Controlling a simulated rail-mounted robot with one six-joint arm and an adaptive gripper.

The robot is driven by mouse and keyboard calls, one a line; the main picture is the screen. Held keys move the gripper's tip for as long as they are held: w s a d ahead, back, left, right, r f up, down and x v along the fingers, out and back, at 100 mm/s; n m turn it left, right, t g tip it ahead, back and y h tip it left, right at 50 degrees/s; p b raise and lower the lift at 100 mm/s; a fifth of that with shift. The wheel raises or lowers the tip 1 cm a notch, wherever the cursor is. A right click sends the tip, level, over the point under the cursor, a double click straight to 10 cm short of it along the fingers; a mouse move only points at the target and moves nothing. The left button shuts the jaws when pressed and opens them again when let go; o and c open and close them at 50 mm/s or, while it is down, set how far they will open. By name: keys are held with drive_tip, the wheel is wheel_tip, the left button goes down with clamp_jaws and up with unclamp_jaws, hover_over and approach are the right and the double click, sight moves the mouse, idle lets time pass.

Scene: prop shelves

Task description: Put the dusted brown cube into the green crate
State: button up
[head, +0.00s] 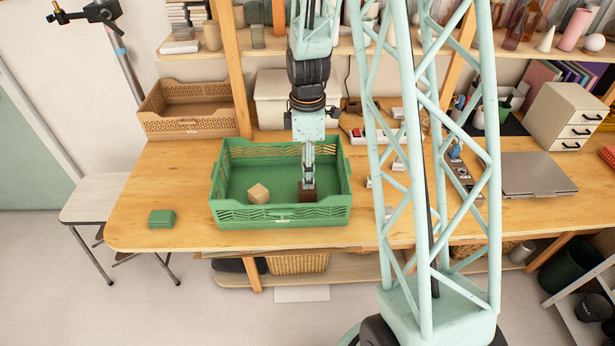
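The green crate (281,214) stands on the wooden table near its front edge. A dark brown cube (307,196) is inside the crate, right of its middle. My gripper (308,185) points straight down into the crate, its fingertips at the top of the brown cube. The fingers show as one narrow column, so I cannot tell whether they are closed on the cube or apart. Whether the cube rests on the crate floor is hard to see. The cube's dusting is too small to make out.
A pale tan cube (258,193) lies in the crate, left of the brown one. A green block (162,218) lies on the table left of the crate. A tan crate (190,124) stands behind left. A laptop (540,175) and drawers (563,115) are at right.

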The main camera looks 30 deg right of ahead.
drive_tip(key=shift+r, duration=2)
drive_tip(key=shift+r, duration=0.1)
drive_tip(key=s+a+r+m+t, duration=0.1)
drive_tip(key=s+a+r+m, duration=0.3)
drive_tip(key=r, duration=0.7)
drive_tip(key=s+a+r+m+t, duration=0.1)
drive_tip(key=s+a+r+m, duration=0.1)
drive_tip(key=s+a+r, duration=0.65)
drive_tip(key=s+a+r+m+t, duration=0.1)
drive_tip(key=s+a+r+m, duration=0.1)
drive_tip(key=s+r, duration=0.4)
drive_tip(key=s+a+r+m+t, duration=0.1)
drive_tip(key=s+r+m, duration=0.3)
drive_tip(key=s, duration=0.8)
wheel_tip(320, 180, up, 3)
drive_tip(key=shift+a+f, duration=0.2)
drive_tip(key=shift+a, duration=0.3)
